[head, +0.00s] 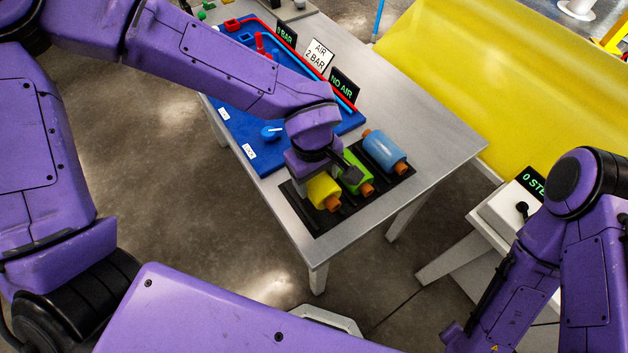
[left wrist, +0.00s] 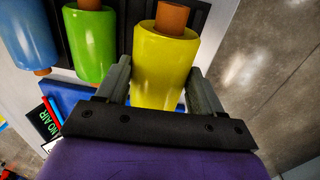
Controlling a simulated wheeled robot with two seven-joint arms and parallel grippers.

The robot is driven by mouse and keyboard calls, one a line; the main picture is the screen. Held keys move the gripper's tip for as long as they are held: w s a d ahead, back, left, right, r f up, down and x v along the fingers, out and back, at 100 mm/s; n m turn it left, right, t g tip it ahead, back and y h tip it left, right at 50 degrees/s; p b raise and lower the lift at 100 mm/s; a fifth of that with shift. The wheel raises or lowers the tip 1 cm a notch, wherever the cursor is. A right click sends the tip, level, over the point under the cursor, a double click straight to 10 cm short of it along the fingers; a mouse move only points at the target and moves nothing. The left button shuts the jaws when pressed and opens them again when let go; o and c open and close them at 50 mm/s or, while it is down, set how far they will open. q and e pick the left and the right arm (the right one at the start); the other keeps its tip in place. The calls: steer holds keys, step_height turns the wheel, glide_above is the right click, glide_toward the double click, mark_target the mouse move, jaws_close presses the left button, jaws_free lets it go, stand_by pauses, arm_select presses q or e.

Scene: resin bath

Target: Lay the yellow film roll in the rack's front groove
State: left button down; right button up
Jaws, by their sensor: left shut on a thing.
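The yellow film roll (head: 323,191), with orange core ends, is at the near end of the black rack (head: 318,226). My left gripper (head: 318,177) is shut on it from above; in the left wrist view the roll (left wrist: 162,70) sits between the two grey fingers. The roll looks larger there than its neighbours. I cannot tell whether it touches the front groove or hangs just above it, because the gripper hides part of that place. A green roll (head: 354,176) and a blue roll (head: 385,151) lie in the rack behind it. My right gripper is out of view.
A blue tray (head: 268,160) with a blue knob (head: 271,132) and signs, including a "NO AIR" sign (head: 344,88), stands behind the rack. The grey table (head: 440,135) is bare to the right of the rack. A white box with a display (head: 535,182) stands off the table at right.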

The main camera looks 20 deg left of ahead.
mark_target(313, 187)
arm_select(q)
steer(key=f, duration=0.1)
steer(key=a+f, duration=0.1)
steer(key=f, duration=0.1)
steer(key=shift+s+f, duration=0.15)
steer(key=shift+f, duration=0.1)
steer(key=shift+w+d+f, duration=0.1)
steer(key=shift+w+f, duration=0.15)
steer(key=shift+s+f, duration=0.1)
steer(key=shift+f, duration=0.05)
steer(key=shift+f, duration=0.4)
steer(key=shift+c, duration=0.8)
jaws_free()
